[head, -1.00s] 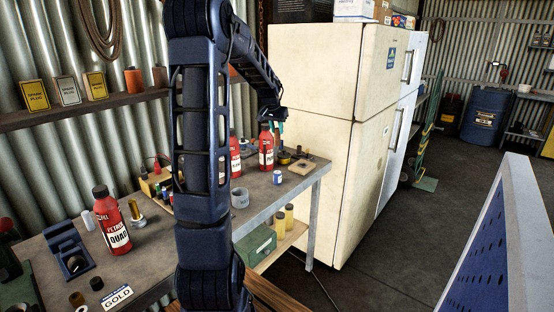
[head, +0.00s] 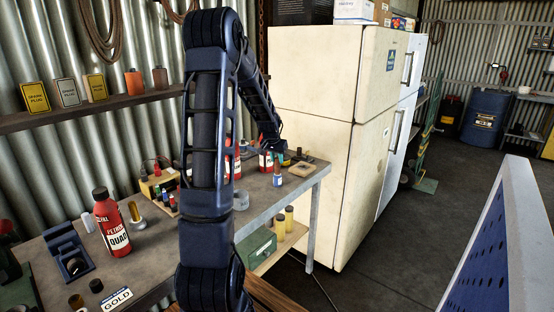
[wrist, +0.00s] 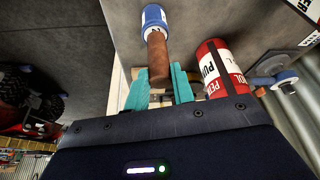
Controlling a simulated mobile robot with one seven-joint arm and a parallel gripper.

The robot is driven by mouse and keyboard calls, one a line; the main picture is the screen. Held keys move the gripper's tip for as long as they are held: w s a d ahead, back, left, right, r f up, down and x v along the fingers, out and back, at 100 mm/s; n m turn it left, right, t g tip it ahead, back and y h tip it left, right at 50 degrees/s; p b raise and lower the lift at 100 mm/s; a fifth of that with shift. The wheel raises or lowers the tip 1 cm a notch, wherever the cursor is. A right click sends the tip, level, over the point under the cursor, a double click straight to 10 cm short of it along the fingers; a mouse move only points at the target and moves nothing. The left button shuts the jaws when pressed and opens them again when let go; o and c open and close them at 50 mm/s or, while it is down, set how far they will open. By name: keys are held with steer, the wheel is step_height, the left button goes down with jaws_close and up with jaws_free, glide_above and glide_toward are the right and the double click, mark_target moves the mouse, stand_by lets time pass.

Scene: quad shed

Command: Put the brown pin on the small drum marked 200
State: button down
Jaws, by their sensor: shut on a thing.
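The small drum (head: 278,181), blue and white, stands upright near the right end of the grey workbench; its marking is too small to read. In the wrist view the drum (wrist: 153,17) shows beyond the fingers. My gripper (wrist: 158,80) has teal fingers shut on the brown pin (wrist: 157,58). The pin's far end overlaps the drum in the wrist view; I cannot tell whether they touch. In the head view my gripper (head: 279,160) is just above the drum, and the pin is not clearly visible there.
A red bottle (wrist: 220,68) stands close beside the gripper in the wrist view. Another red bottle (head: 112,222) stands at the bench's left. A grey ring (head: 240,199) and a tan block (head: 301,170) lie near the drum. The cream fridge (head: 340,130) stands behind the bench's right end.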

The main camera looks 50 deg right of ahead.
steer(key=shift+f, duration=0.1)
steer(key=c, duration=1.2)
jaws_free()
steer(key=v, duration=1.2)
steer(key=shift+a, duration=0.1)
steer(key=w+a+r+n+t+y, duration=0.1)
steer(key=w+a+r+n, duration=0.15)
steer(key=a, duration=0.85)
steer(key=w+a+r+n+t, duration=0.1)
steer(key=w+a+r+n, duration=0.15)
steer(key=a, duration=0.85)
steer(key=w+a+r+n+t+y, duration=0.1)
steer(key=w+a+r+n, duration=0.15)
steer(key=a, duration=0.75)
steer(key=s+a+n, duration=0.2)
steer(key=s+a, duration=0.2)
steer(key=a, duration=0.4)
steer(key=s+a+n+y, duration=0.1)
steer(key=s+a+n, duration=0.2)
steer(key=a, duration=0.5)
steer(key=s+a+f+n+y, duration=0.1)
steer(key=s+a, duration=0.3)
steer(key=a, duration=0.4)
steer(key=shift+s+n, duration=0.4)
steer(key=shift+n, duration=0.35)
